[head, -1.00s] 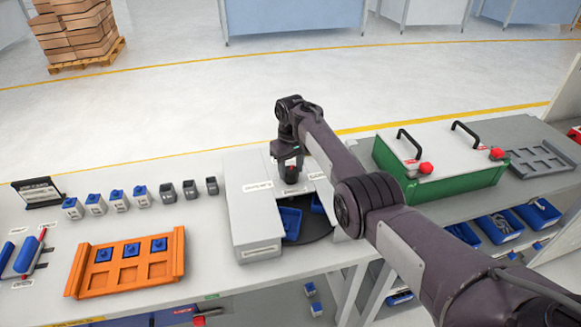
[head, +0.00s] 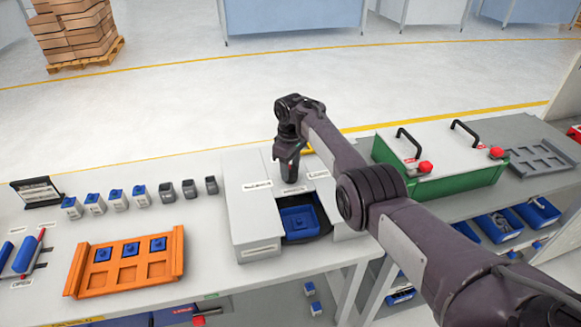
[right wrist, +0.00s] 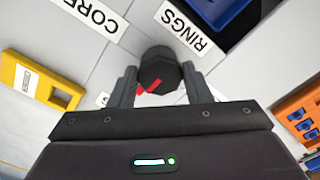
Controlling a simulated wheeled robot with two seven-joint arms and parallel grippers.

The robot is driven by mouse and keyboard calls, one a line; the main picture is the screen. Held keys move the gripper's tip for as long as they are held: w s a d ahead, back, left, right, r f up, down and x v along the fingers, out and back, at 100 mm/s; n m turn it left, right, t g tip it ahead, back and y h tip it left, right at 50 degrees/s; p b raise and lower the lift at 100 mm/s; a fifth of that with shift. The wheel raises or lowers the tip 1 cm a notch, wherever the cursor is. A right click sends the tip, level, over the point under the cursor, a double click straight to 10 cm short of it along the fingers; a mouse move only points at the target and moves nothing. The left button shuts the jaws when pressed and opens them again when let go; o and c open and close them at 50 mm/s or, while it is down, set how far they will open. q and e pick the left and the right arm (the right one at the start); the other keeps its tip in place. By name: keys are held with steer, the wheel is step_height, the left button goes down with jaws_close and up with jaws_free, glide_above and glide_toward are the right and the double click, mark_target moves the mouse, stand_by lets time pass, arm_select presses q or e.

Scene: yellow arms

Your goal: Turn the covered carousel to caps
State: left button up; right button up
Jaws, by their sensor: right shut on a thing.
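The covered carousel (head: 250,222) is a pale grey housing with an open front. One blue tray (head: 300,208) sits roughly centred in the opening on a dark turntable, with a blue shape inside; its contents are too small to name. My right gripper (head: 290,176) points down on top of the cover. In the right wrist view its fingers are shut around a dark knob (right wrist: 158,70) with a red pointer. Around the knob are a "RINGS" label (right wrist: 184,27), a partly cut-off "CORE" label (right wrist: 92,15) and a mostly hidden label. My left gripper is out of view.
An orange rack (head: 128,284) with several blue pieces lies left of the carousel. Several small blue-topped blocks and grey cups (head: 189,189) stand behind it. A green box with a white lid (head: 440,155) stands to the right. A yellow item (right wrist: 35,80) lies beside the cover.

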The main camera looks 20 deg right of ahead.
stand_by(0.4)
steer(key=o, duration=1.4)
step_height(320, 180, up, 8)
steer(key=p, duration=0.7)
steer(key=shift+p, duration=0.35)
steer(key=shift+f, duration=0.15)
